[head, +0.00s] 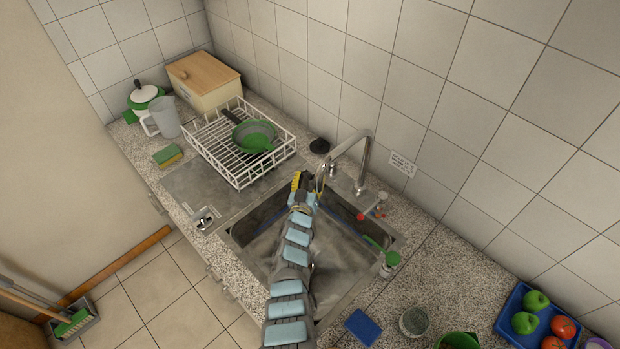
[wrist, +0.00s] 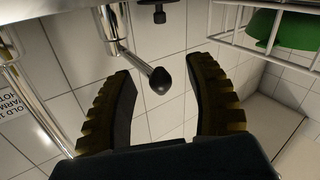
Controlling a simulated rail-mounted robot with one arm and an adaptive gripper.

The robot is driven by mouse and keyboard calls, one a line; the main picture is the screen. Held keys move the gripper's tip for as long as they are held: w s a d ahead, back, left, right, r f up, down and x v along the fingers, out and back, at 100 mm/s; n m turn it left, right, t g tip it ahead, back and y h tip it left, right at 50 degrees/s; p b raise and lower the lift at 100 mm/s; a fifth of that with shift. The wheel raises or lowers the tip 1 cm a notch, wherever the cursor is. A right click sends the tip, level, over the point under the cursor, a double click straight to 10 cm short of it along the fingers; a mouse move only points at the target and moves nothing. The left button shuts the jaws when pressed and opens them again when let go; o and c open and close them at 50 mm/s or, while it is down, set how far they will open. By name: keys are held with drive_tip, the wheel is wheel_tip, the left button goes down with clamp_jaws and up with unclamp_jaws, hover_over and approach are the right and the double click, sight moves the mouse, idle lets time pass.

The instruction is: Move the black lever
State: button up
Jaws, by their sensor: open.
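In the wrist view the black lever (wrist: 160,80) is a dark rounded knob on the end of a short metal rod. The rod comes from the metal tap fitting at upper left. The knob shows in the gap between the two ridged fingers of my gripper (wrist: 163,80), with clear space on both sides and no visible contact. My gripper is open and empty. In the head view my gripper (head: 307,182) is over the back of the sink, just left of the tap (head: 361,165). I cannot make out the lever there.
The sink (head: 238,240) lies under my arm. A white dish rack (head: 240,184) with a green pan (head: 254,133) stands to the left. A black object (head: 319,146) sits behind my gripper near the tiled wall. A brush (head: 389,260) and a blue tray (head: 507,325) are at right.

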clamp_jaws()
idle(0.3)
